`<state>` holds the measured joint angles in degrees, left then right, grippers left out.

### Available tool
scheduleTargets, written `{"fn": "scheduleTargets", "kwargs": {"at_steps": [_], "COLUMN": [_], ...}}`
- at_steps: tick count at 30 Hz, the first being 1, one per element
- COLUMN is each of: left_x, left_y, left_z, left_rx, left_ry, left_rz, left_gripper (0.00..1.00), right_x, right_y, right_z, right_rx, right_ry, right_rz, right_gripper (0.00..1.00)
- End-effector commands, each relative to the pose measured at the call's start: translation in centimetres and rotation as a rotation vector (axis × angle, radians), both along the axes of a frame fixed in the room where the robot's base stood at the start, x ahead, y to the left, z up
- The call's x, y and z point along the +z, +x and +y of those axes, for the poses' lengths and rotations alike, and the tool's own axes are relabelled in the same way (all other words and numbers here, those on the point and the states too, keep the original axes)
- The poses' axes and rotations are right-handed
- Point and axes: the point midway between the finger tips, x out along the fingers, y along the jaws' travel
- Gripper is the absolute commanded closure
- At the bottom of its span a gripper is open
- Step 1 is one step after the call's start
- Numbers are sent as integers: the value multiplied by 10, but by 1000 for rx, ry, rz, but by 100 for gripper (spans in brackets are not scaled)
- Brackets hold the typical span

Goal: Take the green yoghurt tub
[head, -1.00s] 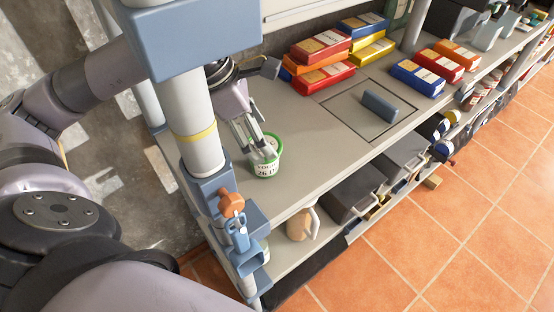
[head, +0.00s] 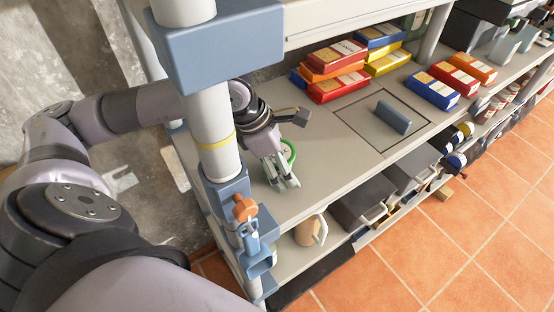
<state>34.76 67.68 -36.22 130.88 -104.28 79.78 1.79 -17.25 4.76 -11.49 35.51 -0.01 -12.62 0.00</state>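The green yoghurt tub (head: 291,153) is on the grey shelf top near its left front edge. Only part of its green rim shows; the rest is hidden behind my gripper, and its label is out of sight. My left gripper (head: 285,183) reaches down from the upper left, with its fingers in front of the tub in this view. I cannot tell whether the fingers touch the tub or are closed on it. My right gripper does not show.
A post (head: 215,140) with blue brackets stands left of the gripper. Stacked boxes (head: 335,65) lie at the back. A grey hatch with a handle (head: 393,117) is to the right. Below are a beige jug (head: 309,231) and dark bins (head: 362,201). Shelf between tub and hatch is clear.

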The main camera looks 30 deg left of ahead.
Motion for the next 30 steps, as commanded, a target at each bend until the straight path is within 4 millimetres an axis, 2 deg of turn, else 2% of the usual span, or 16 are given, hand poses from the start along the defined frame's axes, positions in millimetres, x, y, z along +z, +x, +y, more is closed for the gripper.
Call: {"fn": "scheduleTargets", "kwargs": {"at_steps": [2, 20, 30], "left_x": [0, 0, 3], "left_y": [0, 0, 1], "left_z": [0, 0, 0], "left_rx": [0, 1, 0], "left_ry": [0, 0, 0], "left_rz": [0, 0, -1], "left_gripper": [36, 76, 77], "right_x": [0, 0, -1], "right_y": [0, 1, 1], "right_z": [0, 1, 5], "right_rx": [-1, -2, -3], "right_ry": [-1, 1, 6], "right_rz": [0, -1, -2], "right_gripper": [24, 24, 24]}}
